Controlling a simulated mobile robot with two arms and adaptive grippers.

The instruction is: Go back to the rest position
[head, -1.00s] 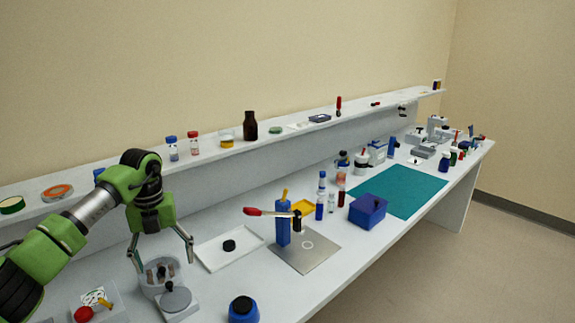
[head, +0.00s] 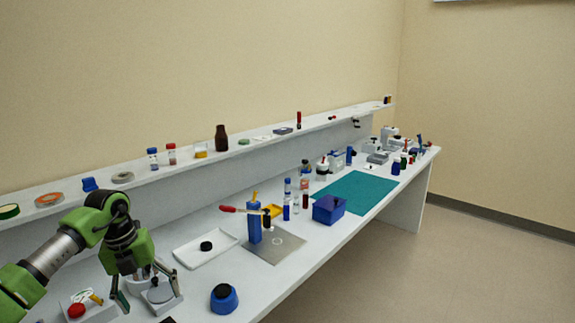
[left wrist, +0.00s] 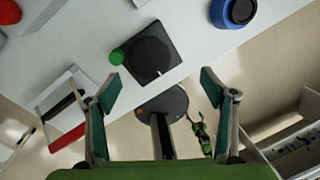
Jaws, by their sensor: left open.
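My left gripper (head: 151,300) is open and empty, low at the left in the head view. Its fingers point down over the near left part of the bench, in front of a grey-white device (head: 160,292) that it partly hides. In the left wrist view the two fingertips (left wrist: 160,88) are wide apart with nothing between them. Below them are the bench edge, the floor and a black square plate device (left wrist: 149,57) with a green cap beside it. My right gripper is not seen in the head view.
The bench holds a white tray (head: 189,257), a blue jar (head: 224,299), a blue stand (head: 254,228), a blue box (head: 328,210) and a teal mat (head: 355,191). A shelf with bottles (head: 221,140) runs behind. The floor (head: 450,270) to the right is clear.

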